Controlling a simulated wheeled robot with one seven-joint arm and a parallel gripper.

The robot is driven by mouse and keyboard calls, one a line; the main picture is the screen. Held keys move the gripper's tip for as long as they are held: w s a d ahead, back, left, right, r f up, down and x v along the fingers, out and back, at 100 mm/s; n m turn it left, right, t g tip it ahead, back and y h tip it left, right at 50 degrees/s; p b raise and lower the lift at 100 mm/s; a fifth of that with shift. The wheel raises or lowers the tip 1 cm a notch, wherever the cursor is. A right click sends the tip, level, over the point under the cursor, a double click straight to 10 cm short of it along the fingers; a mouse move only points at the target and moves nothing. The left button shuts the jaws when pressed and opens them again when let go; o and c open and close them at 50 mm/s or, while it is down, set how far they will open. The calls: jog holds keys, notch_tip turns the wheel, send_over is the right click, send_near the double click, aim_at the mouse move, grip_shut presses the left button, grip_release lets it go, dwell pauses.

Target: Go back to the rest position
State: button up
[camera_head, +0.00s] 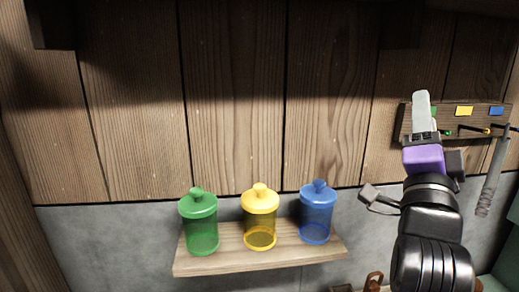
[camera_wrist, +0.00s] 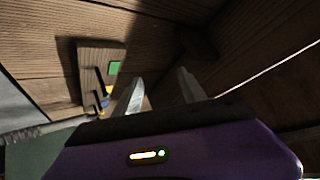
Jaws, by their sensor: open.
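My gripper (camera_head: 421,112) is raised at the right of the head view, in front of the left end of a wooden peg board. In the wrist view its two pale fingers (camera_wrist: 162,90) stand apart with nothing seen between them. The peg board (camera_head: 405,122) carries green, yellow and blue square marks and matching pegs. It also shows in the wrist view (camera_wrist: 93,55), left of and beyond the fingers. A long grey object (camera_head: 490,175) hangs at the board's right end, by the blue mark. My gripper partly hides the board's green mark in the head view.
A wooden shelf (camera_head: 205,266) on the wall holds a green jar (camera_head: 202,225), a yellow jar (camera_head: 260,220) and a blue jar (camera_head: 317,215), all lidded. Small brown items (camera_head: 374,281) show at the bottom edge. The plank wall (camera_head: 235,100) above the shelf is clear.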

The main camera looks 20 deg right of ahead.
jog(key=s+a+f+n+t+y, duration=0.2)
jog(key=a+f+n+t+y, duration=0.1)
jog(key=a+f+n+y, duration=0.65)
jog(key=s+a+f+n+t+y, duration=0.25)
jog(key=a+f+n+y, duration=0.45)
jog(key=f+n, duration=0.45)
jog(key=s+a+f+g, duration=0.3)
jog(key=s+f+g, duration=0.1)
jog(key=s+f, duration=0.6)
jog(key=s+a+f+n+g+y, duration=0.1)
jog(key=s+a+f+g, duration=0.2)
jog(key=s+f, duration=0.7)
jog(key=s+g, duration=0.1)
jog(key=s, duration=0.4)
jog(key=shift+a+f, duration=0.15)
jog(key=shift+f, duration=0.15)
jog(key=shift+w, duration=0.1)
